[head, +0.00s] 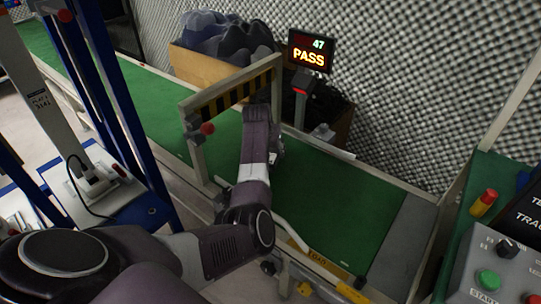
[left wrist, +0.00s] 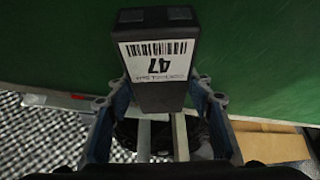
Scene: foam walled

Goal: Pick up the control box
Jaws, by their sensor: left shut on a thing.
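The control box, a black box (left wrist: 150,90) with a white barcode label reading 47, shows upside down in the left wrist view. My left gripper (left wrist: 163,94) is shut on it, one finger on each side, with the green belt behind the box. I cannot tell whether the box touches the belt. In the head view my left gripper (head: 276,151) is over the conveyor just past the striped gate, mostly hidden by my own arm. The box cannot be made out there. My right gripper is not in view.
The green conveyor belt (head: 330,205) is clear to the right of my arm. A striped gate frame (head: 188,125) with a red knob spans it. A screen (head: 309,52) shows 47 PASS. A bin of grey foam (head: 225,38) stands behind. A button panel (head: 490,270) is at lower right.

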